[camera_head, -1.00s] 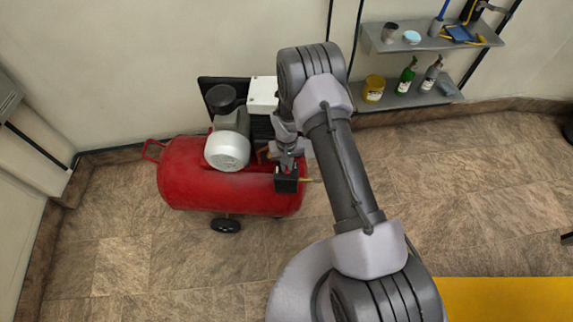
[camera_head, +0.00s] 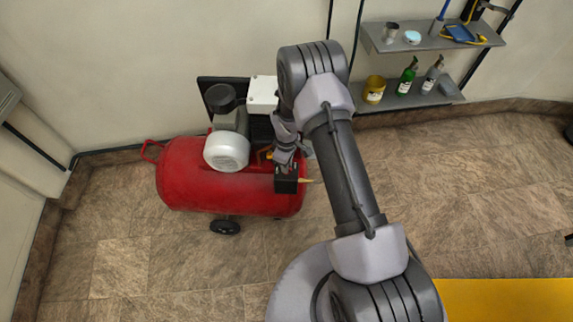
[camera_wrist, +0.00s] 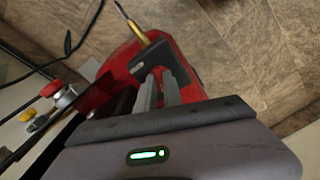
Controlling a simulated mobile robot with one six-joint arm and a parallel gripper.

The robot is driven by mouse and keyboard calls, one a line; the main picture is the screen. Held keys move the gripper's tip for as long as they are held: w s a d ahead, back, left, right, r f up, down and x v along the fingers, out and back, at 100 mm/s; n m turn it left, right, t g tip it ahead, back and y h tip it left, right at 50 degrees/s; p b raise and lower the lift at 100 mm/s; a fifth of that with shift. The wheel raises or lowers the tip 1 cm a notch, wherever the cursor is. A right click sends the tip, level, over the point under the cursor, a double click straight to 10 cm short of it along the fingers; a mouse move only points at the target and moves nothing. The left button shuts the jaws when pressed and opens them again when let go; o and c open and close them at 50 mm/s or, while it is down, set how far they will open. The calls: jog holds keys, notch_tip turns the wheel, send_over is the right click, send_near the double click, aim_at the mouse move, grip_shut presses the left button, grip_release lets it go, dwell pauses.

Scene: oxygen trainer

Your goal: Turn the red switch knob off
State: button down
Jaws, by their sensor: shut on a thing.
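The black switch box (camera_head: 287,184) sits at the right end of the red compressor tank (camera_head: 190,185). In the wrist view the box (camera_wrist: 178,62) is below my fingertips, with a brass fitting (camera_wrist: 136,32) sticking out of it. My gripper (camera_head: 285,163) is over the top of the box. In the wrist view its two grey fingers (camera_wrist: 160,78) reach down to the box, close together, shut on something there.
Another red knob (camera_wrist: 52,88) and a yellow one (camera_wrist: 27,115) stand beside the tank in the wrist view. The grey motor (camera_head: 227,150) is left of my gripper. Shelves with bottles (camera_head: 407,75) hang on the back wall. The floor in front is clear.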

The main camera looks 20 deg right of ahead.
jog(key=shift+n, duration=2.2)
jog(key=c, duration=1.5)
grip_release()
jog(key=shift+r, duration=0.1)
notch_tip(320, 180, up, 17)
jog(key=p, duration=0.5)
jog(key=shift+r+p, duration=0.1)
jog(key=shift+p, duration=0.3)
